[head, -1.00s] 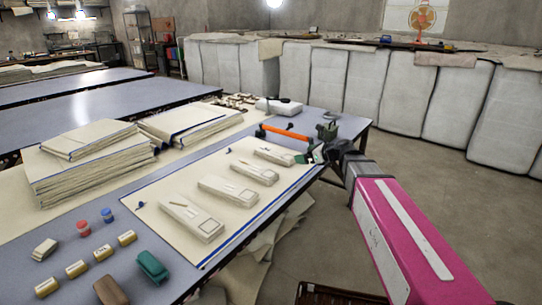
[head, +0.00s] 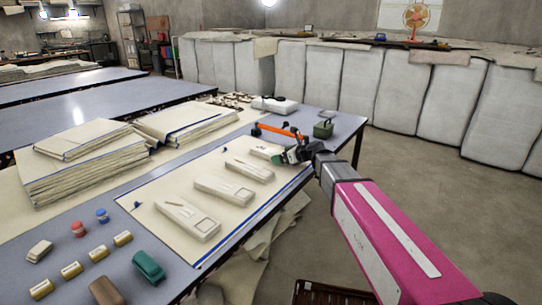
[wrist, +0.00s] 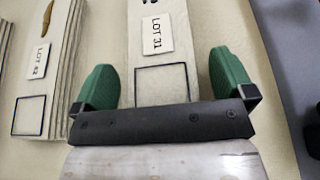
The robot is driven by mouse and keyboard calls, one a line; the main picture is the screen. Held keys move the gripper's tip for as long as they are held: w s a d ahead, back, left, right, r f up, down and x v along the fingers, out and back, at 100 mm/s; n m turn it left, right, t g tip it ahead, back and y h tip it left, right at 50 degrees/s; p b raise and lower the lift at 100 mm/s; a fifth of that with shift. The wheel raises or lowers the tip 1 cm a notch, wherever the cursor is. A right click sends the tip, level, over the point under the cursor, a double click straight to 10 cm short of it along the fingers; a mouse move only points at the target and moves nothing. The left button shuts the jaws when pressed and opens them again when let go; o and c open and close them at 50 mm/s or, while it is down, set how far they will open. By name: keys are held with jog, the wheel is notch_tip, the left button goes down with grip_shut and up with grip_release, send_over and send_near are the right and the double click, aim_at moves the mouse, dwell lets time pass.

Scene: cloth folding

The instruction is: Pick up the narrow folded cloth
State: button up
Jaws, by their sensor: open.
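A narrow folded cloth labelled LOT 31 (wrist: 150,65) lies between the two green fingers of my gripper (wrist: 164,76) in the wrist view. A black-outlined square is printed on its near part. My gripper is open, with a gap between each finger and the cloth. In the head view my gripper (head: 281,157) is at the far end of the row of folded cloths, at the farthest cloth (head: 262,151), which it partly hides. Another folded cloth, labelled LOT 42 (wrist: 42,80), lies to the left in the wrist view. I cannot tell the exact height of the fingers.
More folded cloths (head: 188,217) lie along the cream sheet (head: 150,235). Stacked cloths (head: 85,165) stand to the left. Small blocks and spools lie at the near left.

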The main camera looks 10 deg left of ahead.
jog(key=c, duration=1)
jog(key=shift+o, duration=0.2)
jog(key=shift+r, duration=0.15)
jog(key=shift+r, duration=0.55)
jog(key=r, duration=0.2)
jog(key=a+r, duration=0.1)
jog(key=shift+s+r, duration=0.25)
jog(key=s+a+r, duration=0.4)
jog(key=a+r, duration=0.2)
jog(key=a, duration=0.3)
jog(key=d+f+m+t+h, duration=0.1)
jog(key=d+f, duration=0.2)
jog(key=d, duration=1)
jog(key=d+f, duration=0.2)
jog(key=d, duration=1.1)
jog(key=s+d+f+t, duration=0.1)
jog(key=s+d, duration=0.2)
jog(key=d, duration=0.8)
jog(key=s+d+f+m, duration=0.1)
jog(key=s+d, duration=0.3)
jog(key=d, duration=0.7)
jog(key=shift+f+m+t, duration=0.3)
jog(key=shift+f+t, duration=0.1)
jog(key=shift+f, duration=0.35)
